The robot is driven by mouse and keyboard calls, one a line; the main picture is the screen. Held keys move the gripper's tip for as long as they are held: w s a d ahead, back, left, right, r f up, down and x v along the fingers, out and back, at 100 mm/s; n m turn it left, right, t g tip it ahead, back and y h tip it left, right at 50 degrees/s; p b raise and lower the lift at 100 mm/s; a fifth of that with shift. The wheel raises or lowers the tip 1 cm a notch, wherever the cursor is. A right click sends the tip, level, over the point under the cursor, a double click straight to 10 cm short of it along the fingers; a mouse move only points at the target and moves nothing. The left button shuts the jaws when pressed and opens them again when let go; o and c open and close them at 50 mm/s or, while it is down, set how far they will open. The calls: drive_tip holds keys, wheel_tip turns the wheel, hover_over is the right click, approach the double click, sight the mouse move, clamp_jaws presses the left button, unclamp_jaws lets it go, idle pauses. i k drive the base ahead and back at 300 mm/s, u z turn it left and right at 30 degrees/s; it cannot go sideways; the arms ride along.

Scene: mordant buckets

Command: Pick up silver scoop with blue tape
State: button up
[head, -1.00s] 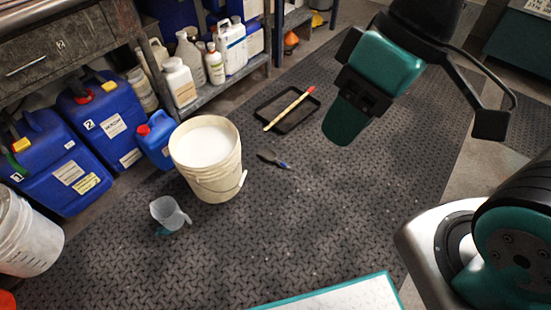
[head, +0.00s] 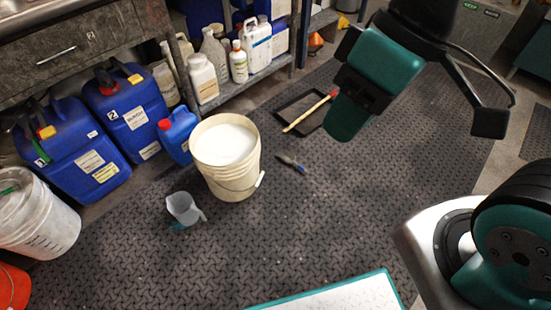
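A small pale grey scoop-like jug (head: 183,208) sits on the dark mat in front of the white bucket, with a bit of teal-blue at its lower left. A small dark tool with a blue part (head: 290,162) lies flat on the mat right of the bucket. I cannot tell for sure which is the silver scoop with blue tape. My gripper (head: 358,92) hangs at the upper right, above the mat and apart from both. Nothing is seen in it; its finger gap does not show clearly.
A white bucket (head: 225,165) of pale contents stands between the two items. A black tray (head: 298,112) with a red-tipped wooden stick (head: 310,112) lies behind. Blue canisters (head: 127,115) and a bottle shelf line the left. A teal-edged white surface (head: 345,295) is at the front. Mat centre is clear.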

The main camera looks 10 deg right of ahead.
sight(288, 157)
drive_tip(key=u, duration=0.45)
drive_tip(key=i, duration=1.25)
drive_tip(key=z, duration=0.15)
